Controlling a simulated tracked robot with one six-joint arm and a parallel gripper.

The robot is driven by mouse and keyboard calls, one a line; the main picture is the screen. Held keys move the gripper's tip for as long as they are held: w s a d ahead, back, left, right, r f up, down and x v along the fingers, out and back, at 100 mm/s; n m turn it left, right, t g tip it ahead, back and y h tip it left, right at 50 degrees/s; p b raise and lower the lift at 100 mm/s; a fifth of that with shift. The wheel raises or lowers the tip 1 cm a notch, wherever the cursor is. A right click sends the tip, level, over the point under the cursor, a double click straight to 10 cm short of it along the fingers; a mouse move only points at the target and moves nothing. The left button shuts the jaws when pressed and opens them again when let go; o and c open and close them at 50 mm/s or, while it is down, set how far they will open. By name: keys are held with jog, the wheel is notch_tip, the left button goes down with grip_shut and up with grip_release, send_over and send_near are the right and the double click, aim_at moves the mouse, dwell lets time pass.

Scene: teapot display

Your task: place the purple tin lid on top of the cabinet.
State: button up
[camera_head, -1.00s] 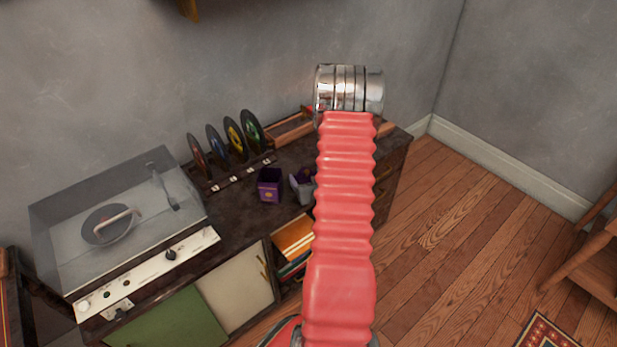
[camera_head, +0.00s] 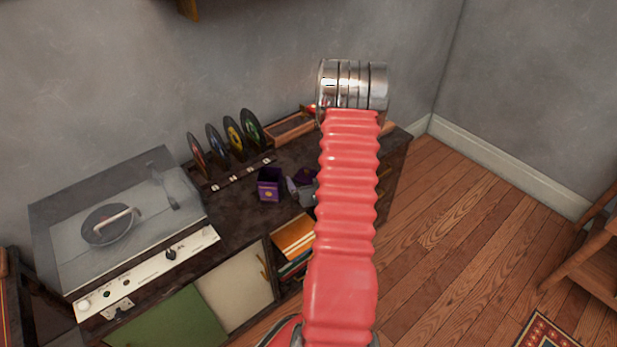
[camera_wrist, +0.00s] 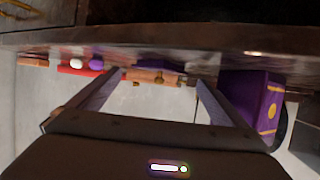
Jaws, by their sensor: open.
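The purple tin (camera_head: 269,185) stands open on top of the dark cabinet (camera_head: 232,212). It also shows at the right of the wrist view (camera_wrist: 243,100), beside one finger. The purple tin lid (camera_head: 304,176) is just right of the tin in the head view, partly hidden by my arm. In the wrist view a dark purple strip, apparently the lid (camera_wrist: 158,66), is at the cabinet surface beyond the fingertips. My gripper (camera_wrist: 160,82) is open, with its fingers spread and a clear gap between them. In the head view my red arm hides most of it.
A record player (camera_head: 120,225) fills the cabinet's left part. Several upright records (camera_head: 234,138) stand behind the tin, near a wooden tray (camera_head: 290,130). The wrist view shows a red item (camera_wrist: 78,69) with white and purple balls. Bare cabinet top lies left of the tin.

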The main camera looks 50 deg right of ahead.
jog(key=v, duration=1)
dwell(0.7)
